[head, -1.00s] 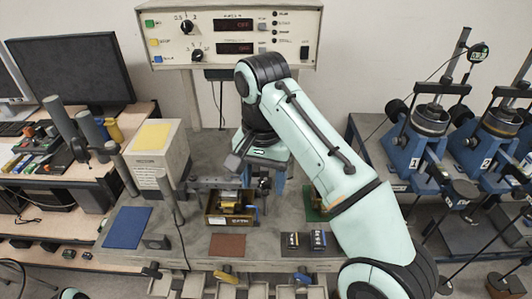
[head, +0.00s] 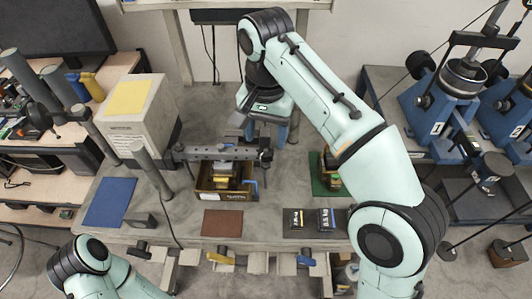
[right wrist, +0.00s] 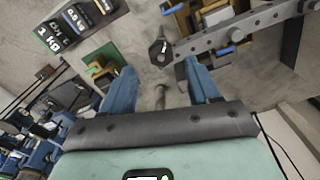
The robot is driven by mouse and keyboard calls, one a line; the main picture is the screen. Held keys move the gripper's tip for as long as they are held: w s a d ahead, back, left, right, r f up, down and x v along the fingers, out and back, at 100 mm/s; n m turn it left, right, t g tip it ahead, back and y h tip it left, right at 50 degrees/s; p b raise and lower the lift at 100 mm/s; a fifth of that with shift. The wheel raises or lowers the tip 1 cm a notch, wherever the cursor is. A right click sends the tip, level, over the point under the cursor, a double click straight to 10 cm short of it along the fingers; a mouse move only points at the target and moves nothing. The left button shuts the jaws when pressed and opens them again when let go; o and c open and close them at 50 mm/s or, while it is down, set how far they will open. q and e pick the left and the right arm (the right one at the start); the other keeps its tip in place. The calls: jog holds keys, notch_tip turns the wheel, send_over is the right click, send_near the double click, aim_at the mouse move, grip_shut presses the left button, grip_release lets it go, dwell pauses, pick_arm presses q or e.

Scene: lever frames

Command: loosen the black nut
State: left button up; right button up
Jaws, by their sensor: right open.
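The black nut (right wrist: 158,54) shows in the right wrist view at the end of a dark grey lever bar (right wrist: 228,33) with holes along it. In the head view the lever bar (head: 215,153) lies across the bench, and the dark nut (head: 265,156) appears at its right end, small and hard to make out. My right gripper (right wrist: 161,82) has its two blue fingers apart and nothing gripped. The nut is just beyond the fingertips, not between them. In the head view the right gripper (head: 268,130) is partly hidden by its wrist. My left gripper is out of view.
An open wooden box (head: 222,194) with brass weights sits below the bar. A grey post (head: 152,170) stands left of it. A blue mat (head: 109,203) lies left.

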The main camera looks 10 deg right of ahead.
aim_at(266, 150)
notch_tip(266, 150, down, 5)
jog(key=shift+w+f+b, duration=0.1)
jog(key=shift+b, duration=0.7)
jog(key=c, duration=1.1)
